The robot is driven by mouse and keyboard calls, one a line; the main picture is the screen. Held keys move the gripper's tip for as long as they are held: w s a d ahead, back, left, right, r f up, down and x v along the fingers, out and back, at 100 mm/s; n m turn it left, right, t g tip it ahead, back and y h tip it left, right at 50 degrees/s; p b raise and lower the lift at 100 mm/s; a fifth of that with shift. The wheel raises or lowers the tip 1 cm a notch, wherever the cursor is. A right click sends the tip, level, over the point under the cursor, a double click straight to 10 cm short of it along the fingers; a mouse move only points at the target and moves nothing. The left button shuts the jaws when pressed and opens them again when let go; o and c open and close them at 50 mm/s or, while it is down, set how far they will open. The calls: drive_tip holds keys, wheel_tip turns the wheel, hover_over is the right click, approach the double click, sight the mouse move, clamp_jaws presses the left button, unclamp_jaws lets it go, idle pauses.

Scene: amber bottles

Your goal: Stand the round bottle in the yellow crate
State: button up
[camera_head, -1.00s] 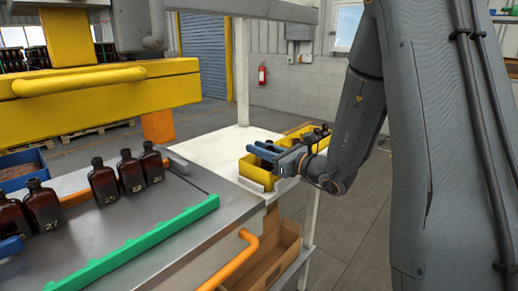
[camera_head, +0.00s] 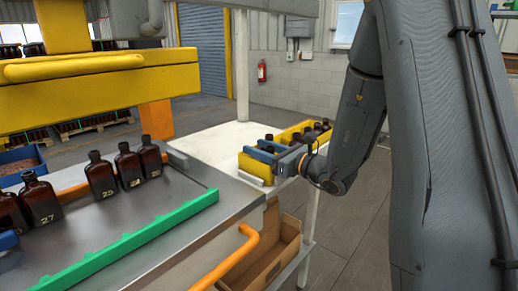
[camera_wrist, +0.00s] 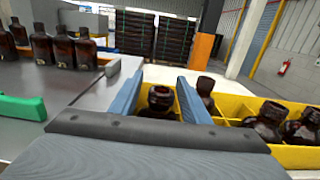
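The yellow crate (camera_head: 252,168) stands on the white table and has several dark amber bottles in it. My gripper (camera_head: 262,152) is at the crate's left end, with its blue fingers low over the compartments. In the wrist view, my gripper (camera_wrist: 160,95) has its fingers spread on either side of a dark bottle with a round neck (camera_wrist: 160,97). This bottle looks upright in a crate compartment, with a gap to each finger. Its lower body is hidden. Other bottles (camera_wrist: 268,115) stand to its right in the crate (camera_wrist: 240,108).
Several flat amber bottles (camera_head: 101,176) stand on the steel bench at left, behind a green rail (camera_head: 130,242). A yellow machine beam (camera_head: 100,92) hangs above. The white table (camera_head: 215,143) is bare left of the crate. A cardboard box (camera_head: 265,262) lies below.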

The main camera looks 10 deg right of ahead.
drive_tip(key=b+v, duration=0.2)
drive_tip(key=v, duration=0.5)
drive_tip(key=shift+s+d, duration=0.25)
drive_tip(key=shift+s, duration=0.05)
idle(0.4)
